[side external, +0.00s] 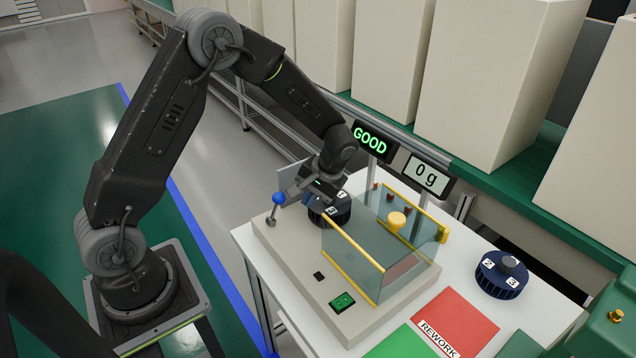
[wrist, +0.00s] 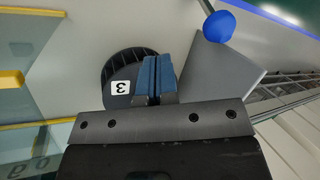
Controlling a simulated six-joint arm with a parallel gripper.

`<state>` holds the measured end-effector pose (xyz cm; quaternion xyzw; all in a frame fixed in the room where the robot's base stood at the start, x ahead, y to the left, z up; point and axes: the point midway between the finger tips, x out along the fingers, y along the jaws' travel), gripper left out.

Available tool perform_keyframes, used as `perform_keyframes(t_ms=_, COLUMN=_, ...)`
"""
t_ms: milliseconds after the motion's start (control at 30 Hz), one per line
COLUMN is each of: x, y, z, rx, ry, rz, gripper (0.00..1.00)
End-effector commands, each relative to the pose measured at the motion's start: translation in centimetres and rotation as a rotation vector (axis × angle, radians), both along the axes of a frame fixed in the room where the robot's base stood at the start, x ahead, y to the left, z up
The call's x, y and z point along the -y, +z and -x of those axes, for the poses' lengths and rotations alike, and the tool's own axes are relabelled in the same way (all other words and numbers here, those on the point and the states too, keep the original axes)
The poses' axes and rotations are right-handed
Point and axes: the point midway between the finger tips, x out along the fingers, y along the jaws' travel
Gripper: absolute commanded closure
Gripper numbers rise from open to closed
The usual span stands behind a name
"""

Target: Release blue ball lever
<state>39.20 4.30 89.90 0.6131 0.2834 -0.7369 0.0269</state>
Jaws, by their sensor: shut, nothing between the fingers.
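The blue ball lever (side external: 278,198) stands at the left end of the beige fixture (side external: 290,265), its ball on top of a metal stem. In the wrist view, the blue ball (wrist: 219,25) is at the top, right of my fingers and apart from them. My gripper (side external: 308,198) is shut and empty beside the lever. In the wrist view, my gripper's blue fingers (wrist: 157,62) are together in front of a dark round part (wrist: 116,72) labelled 3. This part (side external: 338,212) sits on the fixture, partly hidden by my gripper in the side view.
A clear guard (side external: 350,262) with yellow edges and a yellow knob (side external: 397,219) stands right of the part. A second round part (side external: 501,275) sits on the white table. Displays read GOOD (side external: 370,142) and 0 g (side external: 427,175). A grey plate (wrist: 215,72) stands near the lever.

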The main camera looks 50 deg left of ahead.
Motion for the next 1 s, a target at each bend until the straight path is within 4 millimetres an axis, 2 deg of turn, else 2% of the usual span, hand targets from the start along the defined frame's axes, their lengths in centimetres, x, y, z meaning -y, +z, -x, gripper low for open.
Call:
perform_keyframes(t_ms=67, x=-0.5, y=-1.3, z=0.5, rx=-0.002, ry=0.002, rz=0.001, gripper=1.0)
perform_keyframes(t_ms=200, x=-2.4, y=-0.8, z=1.7, rx=0.0, ry=0.002, rz=0.001, gripper=1.0)
perform_keyframes(t_ms=400, x=-3.5, y=-0.7, z=2.5, rx=0.001, ry=0.001, rz=0.001, gripper=1.0)
perform_keyframes(t_ms=1000, x=-3.6, y=-0.5, z=2.9, rx=0.036, ry=-0.001, rz=0.001, gripper=1.0)
